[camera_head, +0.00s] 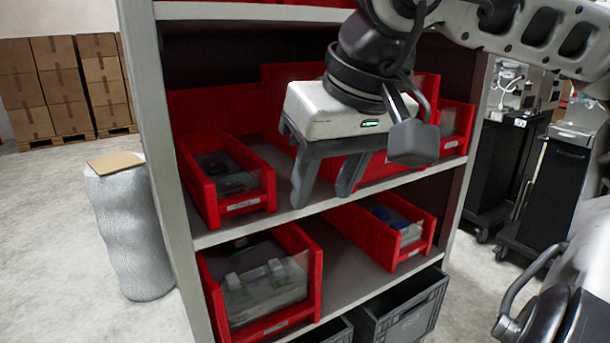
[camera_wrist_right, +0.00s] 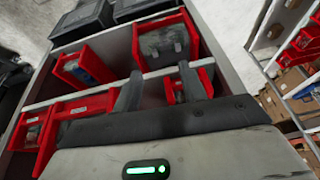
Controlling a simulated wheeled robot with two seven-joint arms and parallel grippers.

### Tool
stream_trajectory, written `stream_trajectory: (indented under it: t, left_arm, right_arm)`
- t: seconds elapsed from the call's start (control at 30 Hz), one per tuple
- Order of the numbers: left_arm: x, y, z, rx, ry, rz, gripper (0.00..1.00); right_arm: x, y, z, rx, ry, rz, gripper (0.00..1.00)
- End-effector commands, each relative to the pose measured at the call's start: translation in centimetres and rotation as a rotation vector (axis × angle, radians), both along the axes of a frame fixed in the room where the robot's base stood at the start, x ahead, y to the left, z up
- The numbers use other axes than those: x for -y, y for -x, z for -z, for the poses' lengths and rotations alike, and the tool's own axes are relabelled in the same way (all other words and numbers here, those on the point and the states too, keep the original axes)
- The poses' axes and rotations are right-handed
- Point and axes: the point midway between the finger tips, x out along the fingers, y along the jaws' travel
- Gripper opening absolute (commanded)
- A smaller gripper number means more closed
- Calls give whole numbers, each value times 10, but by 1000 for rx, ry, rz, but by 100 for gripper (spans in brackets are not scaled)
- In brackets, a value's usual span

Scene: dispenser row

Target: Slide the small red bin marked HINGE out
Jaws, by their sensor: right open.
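Several red bins stand on the shelves, and their labels are too small to read, so I cannot tell which is marked HINGE. A small red bin (camera_head: 240,205) with dark parts is at the left of the upper shelf; it also shows in the wrist view (camera_wrist_right: 207,80). Another small red bin (camera_head: 412,250) with blue and pale contents is at the right of the lower shelf. My right gripper (camera_head: 322,192) is open and empty in front of the upper shelf, right of the left bin, its fingers pointing down. Its fingers show in the wrist view (camera_wrist_right: 160,78). My left gripper is out of view.
A large red bin (camera_head: 265,330) stands at the lower shelf's left. More red bins (camera_head: 453,143) stand at the upper shelf's right, partly hidden by my gripper. Grey crates (camera_head: 410,318) are below. The shelf unit's left post (camera_head: 160,150) stands beside the left bins.

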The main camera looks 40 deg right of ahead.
Motion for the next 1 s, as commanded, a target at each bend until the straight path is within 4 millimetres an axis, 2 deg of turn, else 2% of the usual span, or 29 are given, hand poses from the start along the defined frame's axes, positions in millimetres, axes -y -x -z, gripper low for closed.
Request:
stream_trajectory:
  t: [0.1,0.4,0.57,0.67,1.0]
  left_arm:
    - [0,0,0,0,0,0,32]
    - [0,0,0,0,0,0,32]
    - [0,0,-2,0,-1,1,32]
    - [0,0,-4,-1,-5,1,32]
    - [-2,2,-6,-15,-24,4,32]
  right_arm:
    - [4,2,-5,12,57,-14,42]
    - [3,0,-5,11,54,-17,42]
    - [5,-10,-6,7,51,-15,42]
    - [9,-24,-5,5,51,-14,42]
    - [25,-90,-5,5,52,-13,42]
